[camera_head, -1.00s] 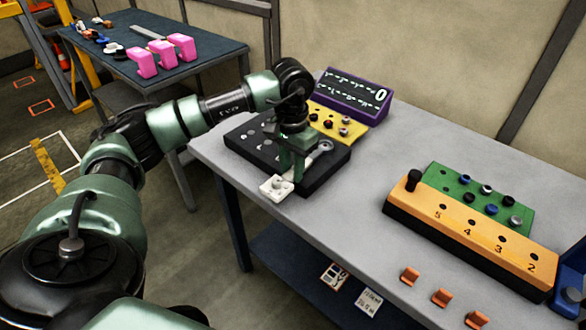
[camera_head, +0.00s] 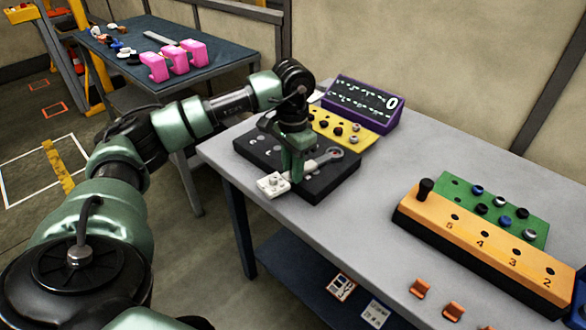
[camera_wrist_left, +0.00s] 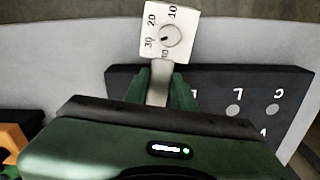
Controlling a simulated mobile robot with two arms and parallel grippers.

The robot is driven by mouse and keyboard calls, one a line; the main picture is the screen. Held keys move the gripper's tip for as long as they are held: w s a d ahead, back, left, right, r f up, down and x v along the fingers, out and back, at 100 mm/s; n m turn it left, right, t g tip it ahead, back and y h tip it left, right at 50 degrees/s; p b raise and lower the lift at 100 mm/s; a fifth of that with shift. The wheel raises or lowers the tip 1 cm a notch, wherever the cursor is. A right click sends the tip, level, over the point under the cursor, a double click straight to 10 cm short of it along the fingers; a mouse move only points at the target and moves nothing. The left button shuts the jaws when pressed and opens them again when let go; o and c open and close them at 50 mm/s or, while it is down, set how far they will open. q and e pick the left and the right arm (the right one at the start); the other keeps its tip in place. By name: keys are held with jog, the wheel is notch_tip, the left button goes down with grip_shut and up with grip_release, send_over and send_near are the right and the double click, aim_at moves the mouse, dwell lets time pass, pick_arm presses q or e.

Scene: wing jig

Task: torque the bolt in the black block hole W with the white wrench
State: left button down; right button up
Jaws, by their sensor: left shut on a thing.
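My left gripper (camera_head: 299,172) is shut on the white wrench (camera_head: 273,184) above the black block (camera_head: 329,183). The wrench's square dial end points to the front left, past the block's edge. Its grey ring head (camera_head: 337,153) reaches to the right over the block's right part. In the left wrist view the dial (camera_wrist_left: 168,33) shows 10, 20 and 30, and the shaft runs between the fingers (camera_wrist_left: 163,88). The black block (camera_wrist_left: 240,95) there shows letters and grey round spots. I cannot make out the letter W or whether the ring sits on a bolt. My right gripper is not seen.
A yellow block with bolts (camera_head: 342,128) and a purple display reading 0 (camera_head: 363,102) stand behind the black block. An orange numbered block (camera_head: 470,243) and a green block with bolts (camera_head: 490,208) stand to the right. The grey table between is clear.

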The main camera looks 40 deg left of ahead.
pick_arm(q)
jog(key=shift+r+p, duration=2.4)
jog(key=shift+r, duration=1.2)
jog(key=shift+d+f, duration=0.1)
jog(key=shift+d, duration=0.05)
